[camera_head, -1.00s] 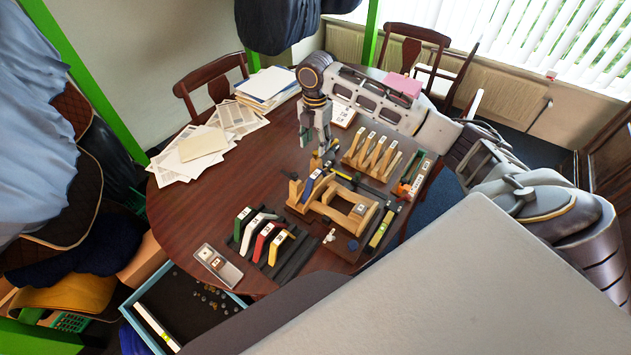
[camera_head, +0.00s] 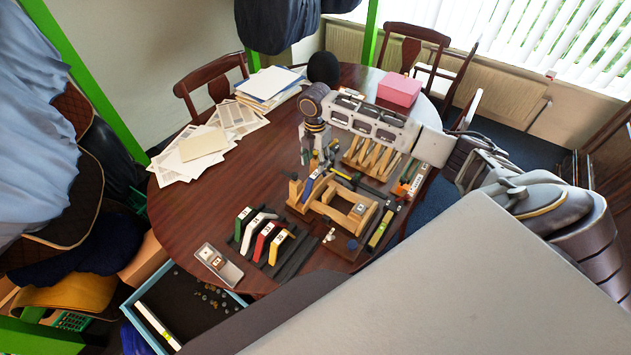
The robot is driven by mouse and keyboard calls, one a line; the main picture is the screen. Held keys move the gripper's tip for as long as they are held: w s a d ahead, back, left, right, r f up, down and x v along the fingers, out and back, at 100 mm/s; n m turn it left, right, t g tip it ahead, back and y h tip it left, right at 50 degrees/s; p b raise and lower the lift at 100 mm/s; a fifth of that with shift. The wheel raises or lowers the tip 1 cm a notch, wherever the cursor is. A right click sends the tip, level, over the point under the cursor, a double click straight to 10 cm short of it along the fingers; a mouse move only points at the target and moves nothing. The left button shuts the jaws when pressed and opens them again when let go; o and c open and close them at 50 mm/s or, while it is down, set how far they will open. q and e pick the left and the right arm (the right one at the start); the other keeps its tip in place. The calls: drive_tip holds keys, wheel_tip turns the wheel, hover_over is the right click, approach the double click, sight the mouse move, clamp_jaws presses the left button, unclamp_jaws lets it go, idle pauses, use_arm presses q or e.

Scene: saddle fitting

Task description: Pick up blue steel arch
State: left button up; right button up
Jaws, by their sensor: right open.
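The blue steel arch (camera_head: 312,187) appears as a narrow blue piece at the left end of the wooden fixture (camera_head: 326,211). My right gripper (camera_head: 317,163) is open, pointing down just behind and above the blue piece. I see nothing held in it. Its fingertips are small and partly lost against the fixture parts, so I cannot tell whether they touch anything. My left gripper is not in view.
A black rack (camera_head: 272,265) with green, white, red and yellow arches stands in front. Wooden pieces (camera_head: 371,158) stand behind the fixture. A grey tray (camera_head: 232,272), a blue-rimmed bin (camera_head: 152,296), papers (camera_head: 203,144) and a pink box (camera_head: 399,90) lie around. The table's left middle is clear.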

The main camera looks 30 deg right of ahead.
sight(316, 174)
drive_tip(key=shift+s+f+p, duration=0.1)
drive_tip(key=shift+f+p, duration=0.5)
drive_tip(key=shift+f, duration=2.05)
clamp_jaws()
